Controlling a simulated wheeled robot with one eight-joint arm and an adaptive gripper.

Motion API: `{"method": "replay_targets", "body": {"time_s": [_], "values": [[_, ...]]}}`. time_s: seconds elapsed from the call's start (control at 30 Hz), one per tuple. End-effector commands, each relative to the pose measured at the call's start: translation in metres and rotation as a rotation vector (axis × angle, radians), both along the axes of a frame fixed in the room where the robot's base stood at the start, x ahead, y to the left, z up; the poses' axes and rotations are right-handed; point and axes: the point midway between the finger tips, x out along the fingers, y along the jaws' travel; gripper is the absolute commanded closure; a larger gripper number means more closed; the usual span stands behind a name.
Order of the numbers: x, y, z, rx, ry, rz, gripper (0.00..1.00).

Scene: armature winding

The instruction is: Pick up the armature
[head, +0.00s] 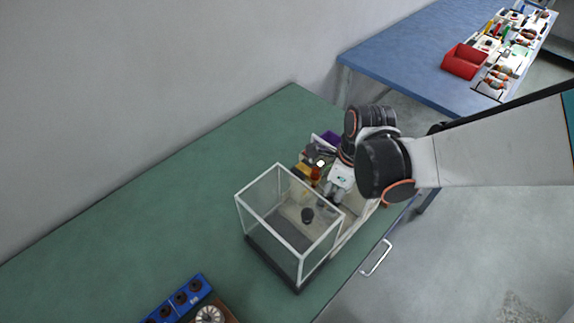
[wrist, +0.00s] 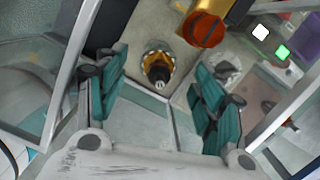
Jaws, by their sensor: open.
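In the wrist view the armature (wrist: 157,66), with a copper-yellow winding and a dark core with a pale shaft end, stands on a beige surface at upper middle. My gripper (wrist: 161,84) is open, with one teal finger on each side of the view and the armature showing in the gap between them. The fingers look apart from it; how far the tips are above it I cannot tell. In the head view my gripper (head: 331,191) points down beside the clear box (head: 241,211); I cannot make out the armature there.
An orange cylinder (wrist: 206,28) stands close beyond the armature, to the right. White and green lit squares (wrist: 283,52) are at upper right. The box's walls are near my gripper's left. The green table (head: 130,210) is largely clear at left; blue parts (head: 180,300) lie at front.

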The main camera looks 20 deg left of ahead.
Motion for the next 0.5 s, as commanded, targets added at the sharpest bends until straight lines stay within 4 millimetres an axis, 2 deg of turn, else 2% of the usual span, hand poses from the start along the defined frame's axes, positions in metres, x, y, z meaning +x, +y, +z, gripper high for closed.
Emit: {"method": "replay_targets", "body": {"time_s": [0.33, 0.5], "values": [[-0.001, 0.008, -0.045, 0.000, 0.000, 0.005, 0.37], [-0.002, 0.010, -0.052, 0.000, 0.000, 0.006, 0.37]]}}
